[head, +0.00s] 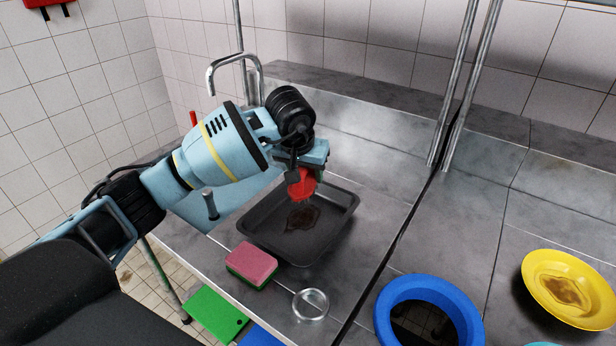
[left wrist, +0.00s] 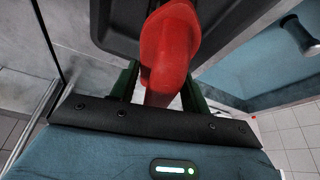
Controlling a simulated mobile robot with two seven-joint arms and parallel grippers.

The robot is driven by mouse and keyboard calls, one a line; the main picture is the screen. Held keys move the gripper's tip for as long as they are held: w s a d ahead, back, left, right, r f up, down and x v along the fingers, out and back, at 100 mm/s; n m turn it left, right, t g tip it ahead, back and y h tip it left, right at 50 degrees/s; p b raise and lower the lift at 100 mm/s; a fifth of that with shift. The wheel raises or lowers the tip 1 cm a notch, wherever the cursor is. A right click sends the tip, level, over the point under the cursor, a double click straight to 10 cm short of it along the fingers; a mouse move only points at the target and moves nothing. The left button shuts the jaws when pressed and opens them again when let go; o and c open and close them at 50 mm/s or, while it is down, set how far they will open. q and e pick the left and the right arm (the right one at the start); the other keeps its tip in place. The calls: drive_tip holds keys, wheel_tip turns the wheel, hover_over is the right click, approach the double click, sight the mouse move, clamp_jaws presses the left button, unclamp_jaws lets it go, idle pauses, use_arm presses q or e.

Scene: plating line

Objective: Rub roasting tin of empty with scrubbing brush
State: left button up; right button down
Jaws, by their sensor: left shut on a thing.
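The dark roasting tin (head: 341,228) lies on the steel counter, with a brown stain (head: 303,217) on its floor. My left gripper (head: 303,178) is shut on the red scrubbing brush (head: 302,187) and holds it over the back left part of the tin. In the left wrist view the red brush (left wrist: 168,50) stands between the two dark green fingers of the gripper (left wrist: 163,88), with the tin (left wrist: 110,28) behind it. The bristles point down into the tin; I cannot tell whether they touch it. My right gripper is not in view.
A pink and green sponge (head: 251,263) and a clear round glass (head: 310,305) lie in front of the tin. A blue ring-shaped container (head: 383,318) and a stained yellow plate (head: 537,263) are at the right. A tap (head: 233,59) rises behind my left arm.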

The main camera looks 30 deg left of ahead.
sight(306, 214)
use_arm(q)
drive_tip(key=shift+w+r, duration=0.1)
drive_tip(key=shift+w, duration=0.15)
drive_tip(key=shift+s+f, duration=0.15)
drive_tip(key=shift+f, duration=0.05)
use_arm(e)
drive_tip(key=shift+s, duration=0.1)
